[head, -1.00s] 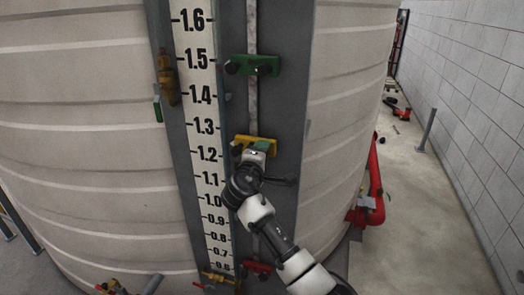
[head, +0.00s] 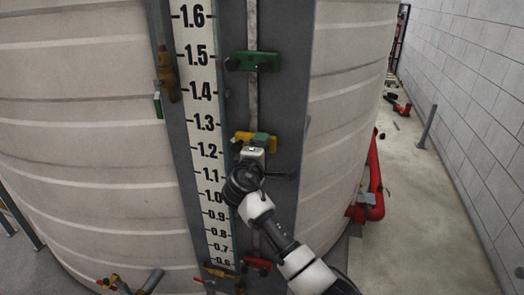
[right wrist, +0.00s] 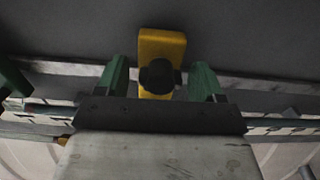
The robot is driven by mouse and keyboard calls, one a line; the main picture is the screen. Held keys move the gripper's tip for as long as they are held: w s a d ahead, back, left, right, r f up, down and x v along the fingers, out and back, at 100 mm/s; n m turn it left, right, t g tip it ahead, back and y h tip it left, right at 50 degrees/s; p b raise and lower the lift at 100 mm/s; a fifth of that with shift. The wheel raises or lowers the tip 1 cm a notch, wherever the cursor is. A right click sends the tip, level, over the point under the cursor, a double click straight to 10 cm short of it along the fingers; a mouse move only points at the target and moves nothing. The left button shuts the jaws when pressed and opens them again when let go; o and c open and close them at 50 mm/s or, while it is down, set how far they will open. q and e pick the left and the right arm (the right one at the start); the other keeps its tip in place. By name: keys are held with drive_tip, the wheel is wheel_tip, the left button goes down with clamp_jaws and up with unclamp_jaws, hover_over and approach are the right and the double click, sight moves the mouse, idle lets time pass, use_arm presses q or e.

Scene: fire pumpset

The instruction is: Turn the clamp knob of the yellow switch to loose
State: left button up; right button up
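The yellow switch (head: 243,137) sits on the grey vertical strip of the tank, at about 1.2 on the scale. In the right wrist view the yellow switch (right wrist: 161,44) shows close up, with its black round clamp knob (right wrist: 159,76) in front. My right gripper (right wrist: 160,68) is open, with one green fingertip on each side of the knob and visible gaps between. In the head view my right gripper (head: 262,141) covers part of the yellow switch, and the knob is hard to make out. My left gripper is not in view.
A green switch (head: 252,62) is above on the same strip, and a red switch (head: 257,264) is below. The level scale (head: 207,150) runs along the left. A brass valve (head: 167,77) stands further left. Open floor and red pipe (head: 375,185) lie right of the tank.

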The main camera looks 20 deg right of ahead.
drive_tip(key=b+v, duration=0.4)
drive_tip(key=v, duration=0.6)
drive_tip(key=shift+s+a, duration=0.25)
drive_tip(key=shift+s, duration=0.1)
